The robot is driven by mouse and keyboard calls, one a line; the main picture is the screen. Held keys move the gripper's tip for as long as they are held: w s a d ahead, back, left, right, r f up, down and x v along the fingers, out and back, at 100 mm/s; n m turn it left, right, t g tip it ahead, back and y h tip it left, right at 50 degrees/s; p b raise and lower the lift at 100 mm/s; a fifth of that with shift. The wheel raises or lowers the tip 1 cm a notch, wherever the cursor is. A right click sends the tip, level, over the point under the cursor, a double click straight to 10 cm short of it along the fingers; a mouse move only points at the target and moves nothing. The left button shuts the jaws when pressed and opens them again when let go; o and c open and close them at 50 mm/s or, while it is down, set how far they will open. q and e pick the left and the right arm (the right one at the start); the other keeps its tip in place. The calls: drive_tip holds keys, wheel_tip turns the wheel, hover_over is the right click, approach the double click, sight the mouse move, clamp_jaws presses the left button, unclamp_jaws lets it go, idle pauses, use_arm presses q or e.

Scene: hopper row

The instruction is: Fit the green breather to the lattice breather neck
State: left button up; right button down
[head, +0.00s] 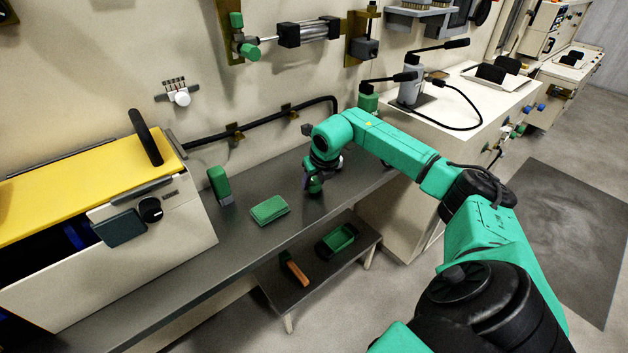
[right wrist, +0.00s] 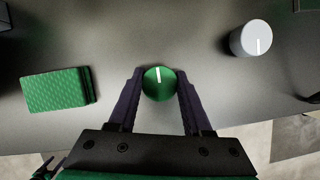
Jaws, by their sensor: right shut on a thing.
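My right gripper (head: 315,187) points down just above the dark bench, near the wall and right of the green block. In the right wrist view its two dark fingers (right wrist: 157,105) are shut on the green breather (right wrist: 158,84), a round green piece with a white line on top. The breather also shows in the head view (head: 316,184), partly covered by the gripper. A light grey round cap with a white line (right wrist: 250,40) stands to the right in the wrist view. I cannot pick out the lattice breather neck for certain.
A textured green block (head: 269,209) lies on the bench (head: 180,270), and an upright green block (head: 219,184) stands beside it. A yellow-topped machine (head: 70,195) fills the left. A lower shelf holds a green tray (head: 337,242) and an orange-handled tool (head: 296,270).

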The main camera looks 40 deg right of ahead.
drive_tip(key=shift+c, duration=1.7)
unclamp_jaws()
drive_tip(key=shift+f, duration=0.25)
drive_tip(key=b+v, duration=0.2)
drive_tip(key=v, duration=1.2)
drive_tip(key=shift+s+r, duration=0.2)
drive_tip(key=shift+r, duration=0.05)
drive_tip(key=shift+a, duration=0.15)
